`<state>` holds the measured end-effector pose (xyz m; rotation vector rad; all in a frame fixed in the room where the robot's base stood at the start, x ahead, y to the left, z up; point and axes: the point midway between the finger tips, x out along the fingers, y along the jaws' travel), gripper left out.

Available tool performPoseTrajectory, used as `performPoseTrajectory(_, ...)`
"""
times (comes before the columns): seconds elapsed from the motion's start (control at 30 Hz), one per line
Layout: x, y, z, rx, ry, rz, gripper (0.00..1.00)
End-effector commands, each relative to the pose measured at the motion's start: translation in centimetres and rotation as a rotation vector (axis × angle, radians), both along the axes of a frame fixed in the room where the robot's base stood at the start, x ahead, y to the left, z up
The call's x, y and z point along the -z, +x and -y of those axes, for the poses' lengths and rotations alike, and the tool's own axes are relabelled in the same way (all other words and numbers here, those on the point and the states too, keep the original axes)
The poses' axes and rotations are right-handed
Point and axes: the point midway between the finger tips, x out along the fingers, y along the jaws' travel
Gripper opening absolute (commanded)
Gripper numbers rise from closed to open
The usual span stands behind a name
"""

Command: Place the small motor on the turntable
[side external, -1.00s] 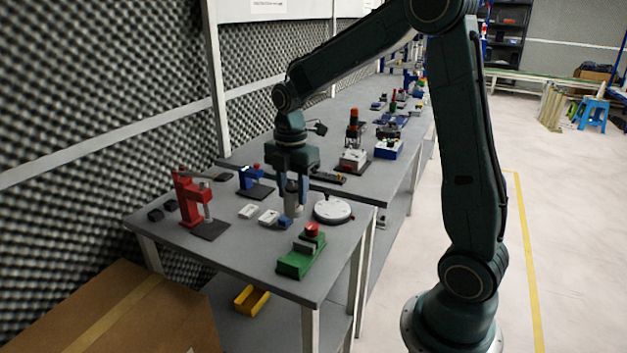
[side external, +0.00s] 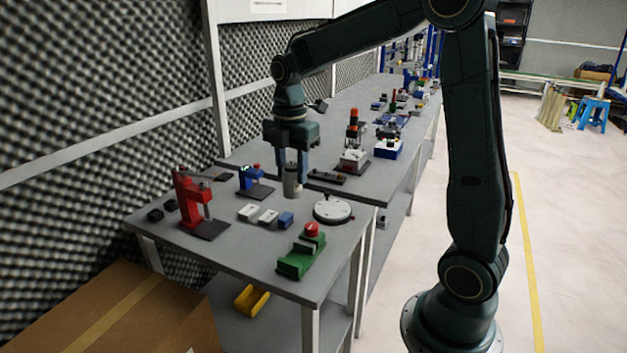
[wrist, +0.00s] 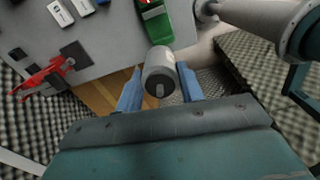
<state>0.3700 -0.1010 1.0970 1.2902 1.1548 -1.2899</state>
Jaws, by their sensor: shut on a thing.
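The small motor, a grey cylinder (side external: 291,183), is held upright between the blue fingers of my gripper (side external: 291,176). In the wrist view the motor (wrist: 159,68) sits between the two fingertips (wrist: 160,85), with its dark end and short shaft toward the camera. My gripper is shut on it. The turntable, a round white disc on a dark base (side external: 332,210), lies to the right of and lower than the motor in the side view. The turntable looks empty. It does not clearly show in the wrist view.
White blocks (side external: 248,212) and a blue block (side external: 286,219) stand left of the turntable. A red press (side external: 188,198) is at the left, a blue device (side external: 252,182) behind. A green fixture with a red button (side external: 299,256) is at the front.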

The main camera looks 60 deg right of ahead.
Motion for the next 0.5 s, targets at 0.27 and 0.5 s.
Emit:
performPoseTrajectory(0.27,-0.2,0.5,1.1,0.003,0.0,0.001,0.05)
performPoseTrajectory(0.5,-0.6,1.9,5.4,0.007,0.0,0.001,0.05)
